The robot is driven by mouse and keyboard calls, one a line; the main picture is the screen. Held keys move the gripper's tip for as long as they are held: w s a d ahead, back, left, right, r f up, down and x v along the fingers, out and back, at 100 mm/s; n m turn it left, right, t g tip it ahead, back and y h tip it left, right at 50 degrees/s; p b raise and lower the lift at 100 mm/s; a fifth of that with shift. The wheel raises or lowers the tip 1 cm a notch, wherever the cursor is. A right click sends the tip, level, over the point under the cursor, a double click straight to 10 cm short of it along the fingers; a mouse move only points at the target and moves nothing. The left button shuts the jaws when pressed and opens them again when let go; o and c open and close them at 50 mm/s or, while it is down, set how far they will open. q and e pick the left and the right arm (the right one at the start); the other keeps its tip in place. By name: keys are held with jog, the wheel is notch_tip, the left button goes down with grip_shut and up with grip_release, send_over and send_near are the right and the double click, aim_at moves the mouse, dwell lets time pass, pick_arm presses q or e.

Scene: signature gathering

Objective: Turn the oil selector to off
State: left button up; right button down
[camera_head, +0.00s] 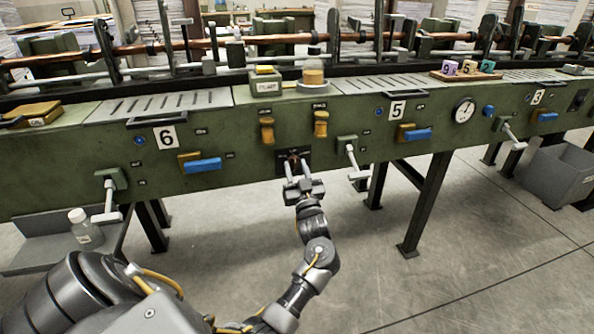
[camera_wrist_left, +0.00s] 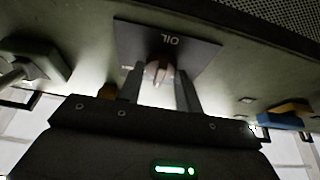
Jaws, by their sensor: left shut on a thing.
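The oil selector is a small brownish knob (camera_wrist_left: 157,72) on a dark plate marked OIL (camera_wrist_left: 190,45), seen in the left wrist view. In the head view the dark plate (camera_head: 308,156) sits on the front of the green machine, below two yellow-brown handles. My left gripper (camera_head: 297,170) reaches up to this plate from below. In the left wrist view its two fingers (camera_wrist_left: 160,82) stand on either side of the knob, shut on it. The fingers partly hide the knob in the head view, and its exact setting is hard to read. My right gripper is not in view.
Yellow-brown handles (camera_head: 267,130) stick out above the plate. A grey T-handle (camera_head: 353,160) is close on the right, and another (camera_head: 108,195) is at the left. Blue handles (camera_head: 202,165) also protrude. The floor in front is open; a grey bin (camera_head: 560,170) stands far right.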

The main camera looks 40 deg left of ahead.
pick_arm(q)
jog(key=o, duration=1)
jog(key=shift+a+r, duration=0.1)
jog(key=shift+r, duration=0.05)
jog(key=shift+s+d+f, duration=0.25)
jog(key=shift+d+f, duration=0.05)
jog(key=shift+d, duration=0.1)
jog(key=v, duration=0.6)
jog(key=shift+s+d, duration=0.15)
jog(key=shift+d, duration=0.05)
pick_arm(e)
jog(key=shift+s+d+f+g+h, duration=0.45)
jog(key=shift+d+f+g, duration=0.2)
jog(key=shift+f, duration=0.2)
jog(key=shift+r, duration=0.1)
